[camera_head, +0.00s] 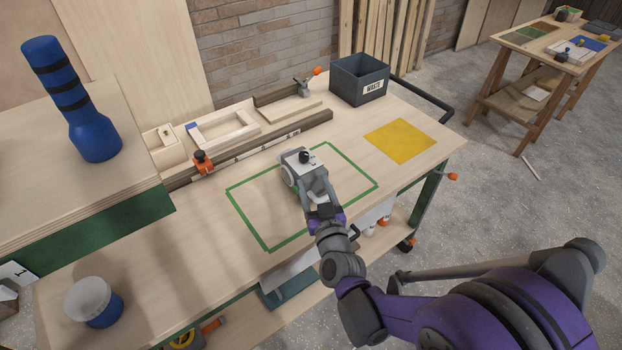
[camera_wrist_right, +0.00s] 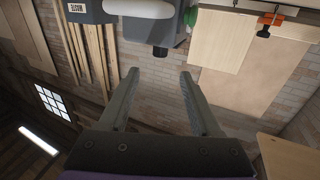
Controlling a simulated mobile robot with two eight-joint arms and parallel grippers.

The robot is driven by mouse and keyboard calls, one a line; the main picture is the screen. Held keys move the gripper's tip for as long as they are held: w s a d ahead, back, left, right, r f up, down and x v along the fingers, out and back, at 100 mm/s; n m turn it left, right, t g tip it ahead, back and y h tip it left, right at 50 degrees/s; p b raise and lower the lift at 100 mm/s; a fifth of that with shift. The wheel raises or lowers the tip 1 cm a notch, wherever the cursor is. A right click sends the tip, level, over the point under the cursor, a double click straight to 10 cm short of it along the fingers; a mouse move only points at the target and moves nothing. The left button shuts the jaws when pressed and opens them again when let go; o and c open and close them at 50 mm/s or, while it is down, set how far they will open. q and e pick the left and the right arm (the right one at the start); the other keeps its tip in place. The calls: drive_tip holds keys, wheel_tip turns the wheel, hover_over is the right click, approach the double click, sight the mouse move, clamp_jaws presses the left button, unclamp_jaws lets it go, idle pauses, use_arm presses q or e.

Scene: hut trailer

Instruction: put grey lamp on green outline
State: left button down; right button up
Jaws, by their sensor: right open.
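The grey lamp (camera_head: 302,168), a boxy body with a black knob on top and a pale round face on its left side, stands on the workbench inside the green outline (camera_head: 247,228). It also shows upside down at the top of the right wrist view (camera_wrist_right: 150,28). My right gripper (camera_head: 319,190) is on the near side of the lamp. In the right wrist view its two fingers (camera_wrist_right: 157,82) are apart with nothing between them, and the lamp lies just beyond their tips. The head view does not show whether they touch it. My left gripper is not in view.
A yellow square (camera_head: 401,141) and a dark waste bin (camera_head: 360,80) are to the right on the bench. A wooden rail with an orange clamp (camera_head: 203,163) runs behind the outline. A blue torch-shaped object (camera_head: 75,105) stands on the raised shelf; a white-lidded blue jar (camera_head: 92,300) is at front left.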

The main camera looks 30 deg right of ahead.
drive_tip(key=s+a+f+n+g+y, duration=0.1)
drive_tip(key=a+y, duration=0.1)
drive_tip(key=a, duration=0.1)
drive_tip(key=s+a+f+n+g+y, duration=0.1)
drive_tip(key=s+a+f+g+y, duration=0.1)
drive_tip(key=a, duration=0.2)
drive_tip(key=s+a+f+n+g+y, duration=0.1)
drive_tip(key=s+a+g+y, duration=0.1)
drive_tip(key=a, duration=0.1)
drive_tip(key=shift+a+f, duration=0.2)
drive_tip(key=shift+f, duration=0.1)
drive_tip(key=s+f+g, duration=0.2)
drive_tip(key=s+g, duration=0.1)
drive_tip(key=s, duration=0.4)
drive_tip(key=s+a+f+g, duration=0.1)
drive_tip(key=s+g, duration=0.3)
drive_tip(key=s, duration=0.4)
drive_tip(key=shift+f+n, duration=0.3)
drive_tip(key=shift+f, duration=0.45)
drive_tip(key=shift+a, duration=0.1)
